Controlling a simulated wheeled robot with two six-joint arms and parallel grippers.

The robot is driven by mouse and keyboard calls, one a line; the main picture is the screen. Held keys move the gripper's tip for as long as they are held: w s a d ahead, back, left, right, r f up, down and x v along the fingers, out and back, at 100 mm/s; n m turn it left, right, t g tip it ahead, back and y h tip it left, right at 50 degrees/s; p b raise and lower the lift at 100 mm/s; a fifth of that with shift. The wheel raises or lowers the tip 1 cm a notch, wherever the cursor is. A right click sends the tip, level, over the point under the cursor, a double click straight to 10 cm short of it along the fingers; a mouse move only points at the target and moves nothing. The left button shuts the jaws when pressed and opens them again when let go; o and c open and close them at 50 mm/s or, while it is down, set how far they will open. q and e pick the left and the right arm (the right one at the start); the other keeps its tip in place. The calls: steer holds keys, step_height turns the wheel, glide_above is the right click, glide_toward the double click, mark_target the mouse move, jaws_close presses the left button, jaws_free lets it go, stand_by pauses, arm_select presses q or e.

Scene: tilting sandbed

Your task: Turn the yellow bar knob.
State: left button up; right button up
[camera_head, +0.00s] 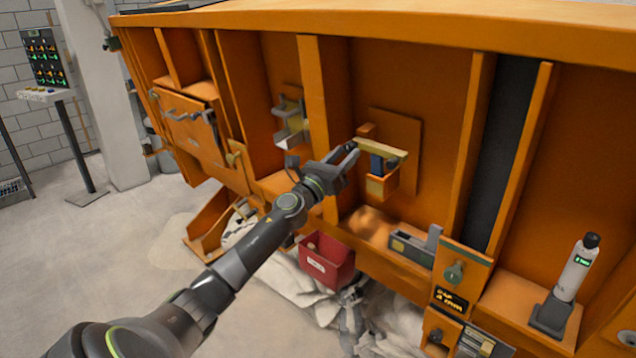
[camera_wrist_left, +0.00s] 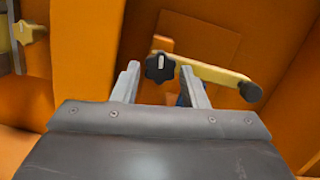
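The yellow bar knob (camera_head: 380,148) sits on an orange panel in the middle bay of the orange frame, running roughly level. In the left wrist view the bar (camera_wrist_left: 212,72) slopes slightly down to the right, with a black star-shaped knob at its left end and a black round cap at its right end. My left gripper (camera_head: 350,152) reaches from the lower left to the bar's left end. In the left wrist view its two fingers (camera_wrist_left: 160,84) are apart, with the star-shaped end showing between the tips. I cannot tell whether they touch it. My right gripper is out of view.
A smaller yellow star knob (camera_wrist_left: 28,32) shows at the wrist view's left. Orange dividers flank the bay. A grey block (camera_head: 412,248) lies on the ledge below. A red bin (camera_head: 326,262) stands lower down, and a white bottle-shaped device (camera_head: 576,268) stands at right.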

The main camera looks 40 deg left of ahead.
arm_select(q)
steer(key=b+v, duration=0.7)
steer(key=v, duration=0.9)
steer(key=shift+s, duration=0.1)
